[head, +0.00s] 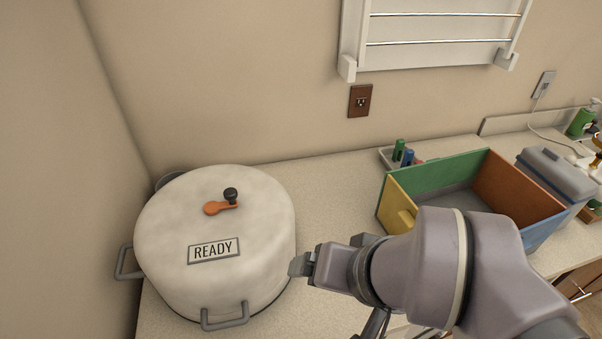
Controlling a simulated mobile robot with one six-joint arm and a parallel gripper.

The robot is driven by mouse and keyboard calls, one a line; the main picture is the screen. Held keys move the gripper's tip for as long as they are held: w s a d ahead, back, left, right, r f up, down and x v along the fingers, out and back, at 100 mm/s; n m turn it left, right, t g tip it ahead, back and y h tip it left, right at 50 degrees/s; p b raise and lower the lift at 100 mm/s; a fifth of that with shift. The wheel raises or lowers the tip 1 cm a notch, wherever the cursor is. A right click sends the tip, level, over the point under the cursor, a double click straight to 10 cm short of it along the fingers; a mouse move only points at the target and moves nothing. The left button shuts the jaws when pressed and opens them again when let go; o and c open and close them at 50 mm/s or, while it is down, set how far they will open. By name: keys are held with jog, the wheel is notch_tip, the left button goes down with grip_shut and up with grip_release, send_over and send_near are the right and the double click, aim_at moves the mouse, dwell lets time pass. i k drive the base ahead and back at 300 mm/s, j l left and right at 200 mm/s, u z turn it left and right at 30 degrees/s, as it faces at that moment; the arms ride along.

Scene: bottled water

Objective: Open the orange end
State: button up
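An open-topped box with coloured walls stands on the counter at right. Its orange end wall (522,190) is at the right and looks upright. The yellow wall (393,205) is at the left and the green wall (435,178) is at the back. Part of a blue front wall shows, mostly hidden by my arm. My gripper (302,264) is left of the box and close to the pot's right side. Its fingers are seen from an angle that does not show whether they are open. A contact with the pot cannot be told.
A large white pot (168,263) with a READY label, an orange lever (219,208) and a black knob fills the left. A small tray with green and blue items (398,150) is behind the box. A grey-blue container (558,176) stands to its right. A rack hangs on the wall.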

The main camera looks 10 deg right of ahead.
aim_at(509, 192)
jog(key=l+u, duration=0.15)
jog(key=l, duration=0.4)
jog(key=k+l+u, duration=0.1)
jog(key=l, duration=0.45)
jog(key=k+l+u, duration=0.15)
jog(key=l, duration=0.4)
jog(key=k+l+u, duration=0.15)
jog(key=l, duration=0.4)
jog(key=k+l+u, duration=0.1)
jog(key=l, duration=0.4)
jog(key=k+l+u, duration=0.15)
jog(key=l, duration=0.35)
jog(key=k+l+u, duration=0.15)
jog(key=l, duration=0.35)
jog(key=k+l+u, duration=0.1)
jog(key=k+l, duration=0.2)
jog(key=l, duration=0.15)
